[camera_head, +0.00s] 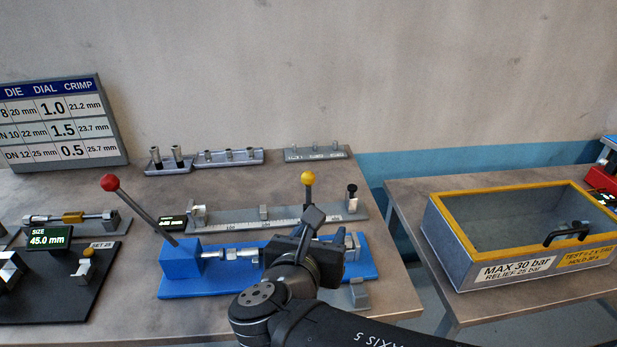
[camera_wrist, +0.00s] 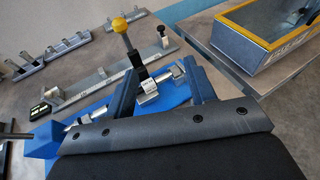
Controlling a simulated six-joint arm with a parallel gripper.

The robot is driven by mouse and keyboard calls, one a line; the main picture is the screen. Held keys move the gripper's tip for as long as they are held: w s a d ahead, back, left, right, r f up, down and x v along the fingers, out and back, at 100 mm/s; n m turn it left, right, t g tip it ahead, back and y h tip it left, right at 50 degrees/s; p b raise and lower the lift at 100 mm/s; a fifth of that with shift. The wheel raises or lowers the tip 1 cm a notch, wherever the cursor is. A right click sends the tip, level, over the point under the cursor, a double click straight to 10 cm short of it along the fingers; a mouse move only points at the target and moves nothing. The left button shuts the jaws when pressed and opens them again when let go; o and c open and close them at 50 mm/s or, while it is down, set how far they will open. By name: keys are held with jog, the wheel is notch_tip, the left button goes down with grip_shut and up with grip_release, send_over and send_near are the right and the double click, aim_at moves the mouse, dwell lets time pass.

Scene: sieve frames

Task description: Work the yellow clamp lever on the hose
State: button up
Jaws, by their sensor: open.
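The yellow clamp lever shows its round knob (camera_head: 308,178) above my gripper in the head view; its lower part is hidden there. In the wrist view the yellow knob (camera_wrist: 119,25) tops a dark stalk that slants down toward the space between my fingers. My gripper (camera_head: 306,222) is over the blue fixture (camera_head: 368,268). Its two fingers (camera_wrist: 163,85) are spread apart in the wrist view, with the lever's base and a silver fitting (camera_wrist: 174,77) between or just beyond them. I cannot tell whether they touch. Another silver fitting (camera_head: 240,254) lies left of my gripper; the hose itself is mostly hidden.
A red-knobbed lever (camera_head: 110,183) leans at the fixture's left end. A grey ruler rail (camera_head: 285,223) runs behind. A yellow-rimmed test tank (camera_head: 500,193) stands on the right table, across a gap. A black gauge stand (camera_head: 60,285) is at left.

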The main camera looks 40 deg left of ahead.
aim_at(306, 181)
jog(key=a+f+t+y, duration=0.2)
jog(key=a+f+t, duration=0.15)
jog(key=a, duration=0.45)
jog(key=shift+m+g, duration=0.3)
jog(key=shift+g, duration=0.05)
jog(key=x, duration=1.7)
jog(key=shift+w+a, duration=0.2)
jog(key=shift+a, duration=0.05)
jog(key=shift+f, duration=0.1)
grip_shut()
